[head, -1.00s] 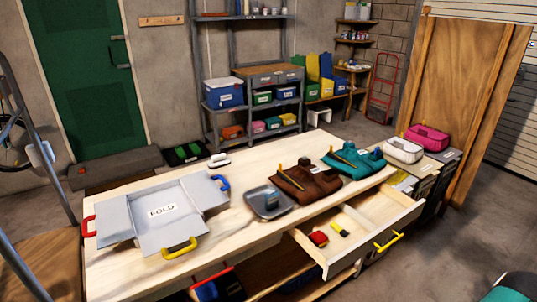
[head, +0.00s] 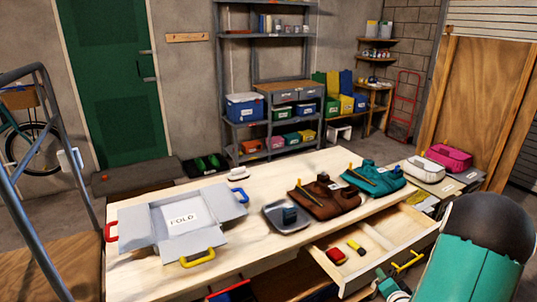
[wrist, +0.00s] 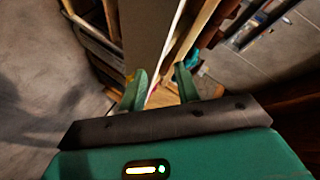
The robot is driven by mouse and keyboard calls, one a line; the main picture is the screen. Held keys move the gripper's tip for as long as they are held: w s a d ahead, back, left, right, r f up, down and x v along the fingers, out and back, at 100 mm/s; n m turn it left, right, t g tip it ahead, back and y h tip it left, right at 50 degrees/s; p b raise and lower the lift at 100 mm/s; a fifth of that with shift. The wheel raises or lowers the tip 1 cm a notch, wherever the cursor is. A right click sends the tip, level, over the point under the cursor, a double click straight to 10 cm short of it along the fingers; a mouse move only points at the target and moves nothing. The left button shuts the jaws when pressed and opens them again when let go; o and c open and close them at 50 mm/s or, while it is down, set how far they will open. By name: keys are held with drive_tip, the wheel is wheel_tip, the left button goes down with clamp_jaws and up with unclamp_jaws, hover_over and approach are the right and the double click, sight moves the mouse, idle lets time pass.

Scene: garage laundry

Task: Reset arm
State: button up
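My arm (head: 470,265), green with a dark rounded joint, reaches into the lower right of the head view, in front of the open drawer's right end. In the wrist view my gripper (wrist: 159,84) has its two green fingers spread apart, with nothing seen between them but background. The wrist camera looks past wooden edges and the floor. In the head view, green parts of my arm's end show low beside the yellow drawer handle (head: 408,262); whether they touch it I cannot tell.
The wooden table (head: 140,275) bears a grey folding board (head: 160,240), a grey tray (head: 290,222), a brown garment (head: 325,203) and a teal garment (head: 372,182). The open drawer (head: 345,283) juts out in front, holding a red item (head: 336,256) and a yellow-and-dark item (head: 357,248).

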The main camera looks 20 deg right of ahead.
drive_tip(key=w+a+r+n+g+y, duration=0.15)
drive_tip(key=w+a+r+n, duration=0.25)
drive_tip(key=a+r, duration=0.5)
drive_tip(key=w+a+r+n+g, duration=0.2)
drive_tip(key=w+a+r+n, duration=0.15)
drive_tip(key=a+r, duration=0.6)
drive_tip(key=s+a+r+n+g+y, duration=0.1)
drive_tip(key=s+a+r+n+y, duration=0.1)
drive_tip(key=s+a+r+n, duration=0.2)
drive_tip(key=s+a+r+n+g+y, duration=0.2)
drive_tip(key=s+a, duration=0.9)
drive_tip(key=a, duration=0.7)
drive_tip(key=shift+r+n+y, duration=0.35)
drive_tip(key=shift+r+n, duration=0.55)
drive_tip(key=shift+n, duration=0.15)
